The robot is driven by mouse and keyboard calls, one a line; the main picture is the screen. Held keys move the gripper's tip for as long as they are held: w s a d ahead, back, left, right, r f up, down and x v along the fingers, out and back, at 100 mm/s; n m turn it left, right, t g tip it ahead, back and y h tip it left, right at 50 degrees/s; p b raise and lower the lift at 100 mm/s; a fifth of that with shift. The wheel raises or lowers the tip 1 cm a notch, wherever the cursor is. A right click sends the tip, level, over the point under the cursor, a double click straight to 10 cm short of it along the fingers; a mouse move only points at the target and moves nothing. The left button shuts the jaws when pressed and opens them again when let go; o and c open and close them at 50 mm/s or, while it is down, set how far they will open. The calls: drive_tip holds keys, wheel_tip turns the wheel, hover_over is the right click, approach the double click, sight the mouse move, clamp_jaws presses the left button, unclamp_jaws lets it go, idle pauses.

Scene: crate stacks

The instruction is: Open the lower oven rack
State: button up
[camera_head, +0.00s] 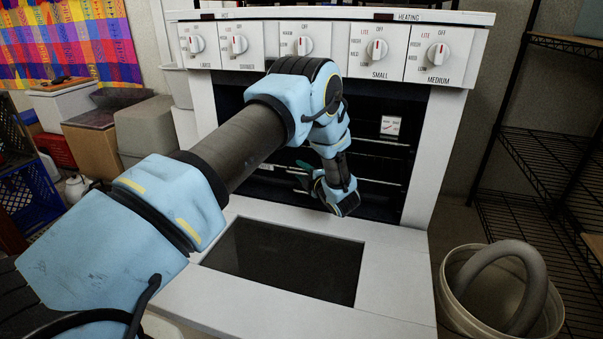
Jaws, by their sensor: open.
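The white oven (447,130) stands ahead of me with a row of knobs along its top front. Its door (385,290) is folded down flat toward me, with a dark window in it. The dark oven cavity (395,112) is open, and thin rack bars (378,182) show at the right of my arm. My arm reaches across from the lower left into the cavity front. My gripper (302,176) is open in front of the lower part of the cavity, partly hidden by my wrist. I cannot tell whether it touches a rack bar.
A white bucket (455,290) with a grey hose stands right of the door. A black wire shelf (540,155) is at the far right. Boxes and bins (145,125) stand at the left. The lowered door lies below my arm.

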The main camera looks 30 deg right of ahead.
drive_tip(key=shift+c, duration=0.2)
drive_tip(key=c, duration=0.6)
drive_tip(key=shift+f, duration=0.15)
clamp_jaws()
